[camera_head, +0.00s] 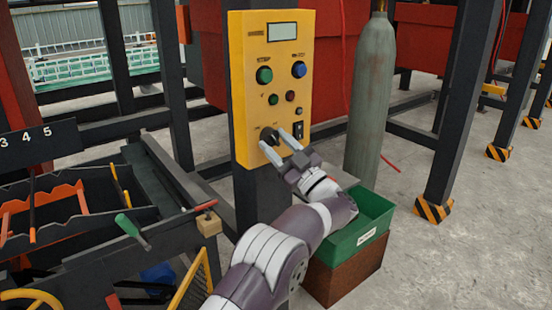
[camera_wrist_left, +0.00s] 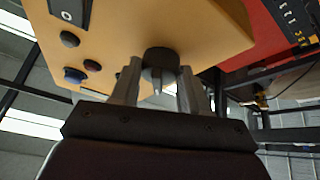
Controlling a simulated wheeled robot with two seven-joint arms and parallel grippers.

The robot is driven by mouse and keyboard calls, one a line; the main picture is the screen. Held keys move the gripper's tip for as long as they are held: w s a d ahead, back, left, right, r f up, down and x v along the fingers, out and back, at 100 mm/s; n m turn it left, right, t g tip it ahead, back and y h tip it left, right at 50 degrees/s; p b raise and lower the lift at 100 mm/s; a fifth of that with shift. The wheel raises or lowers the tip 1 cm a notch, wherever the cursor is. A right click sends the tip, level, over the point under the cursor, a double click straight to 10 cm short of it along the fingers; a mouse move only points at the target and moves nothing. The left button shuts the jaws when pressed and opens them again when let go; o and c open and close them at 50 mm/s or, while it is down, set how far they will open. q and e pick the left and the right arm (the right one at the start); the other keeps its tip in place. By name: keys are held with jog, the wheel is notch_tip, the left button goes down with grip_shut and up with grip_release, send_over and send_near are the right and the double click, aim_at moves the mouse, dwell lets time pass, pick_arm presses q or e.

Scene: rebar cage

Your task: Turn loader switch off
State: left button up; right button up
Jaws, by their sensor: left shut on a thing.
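A yellow control panel (camera_head: 248,85) stands upright on a dark post, with a black rotary knob (camera_head: 267,136) low on its face. My left gripper (camera_head: 275,141) is at this knob and shut on it. In the left wrist view the black knob (camera_wrist_left: 160,58) sits between the two fingers of my left gripper (camera_wrist_left: 160,82). A pale pointer mark shows on the knob's front, but its labels are hidden or too small to read. A small black rocker switch (camera_head: 298,130) is just right of the knob. My right gripper is not in view.
Green (camera_head: 264,75) and blue (camera_head: 299,69) buttons and a display (camera_head: 282,32) are higher on the panel. A grey gas cylinder (camera_head: 371,100) stands right of it. A green bin (camera_head: 345,245) is below my left arm. A tool rack (camera_head: 75,235) is at left.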

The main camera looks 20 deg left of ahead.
pick_arm(q)
jog(key=shift+w+d+f+n+g+y+b, duration=0.15)
jog(key=shift+n+g+b, duration=0.1)
jog(key=shift+n+g, duration=0.4)
jog(key=shift+s+a+n+g+y+b, duration=0.15)
jog(key=shift+n+g+b, duration=0.15)
jog(key=shift+n, duration=0.65)
jog(key=shift+w+d+g, duration=0.1)
jog(key=shift+g, duration=0.25)
jog(key=o, duration=1)
jog(key=shift+r, duration=0.2)
jog(key=shift+o, duration=0.2)
jog(key=v, duration=1.2)
jog(key=shift+d+f+b, duration=0.25)
jog(key=shift+d+b, duration=0.05)
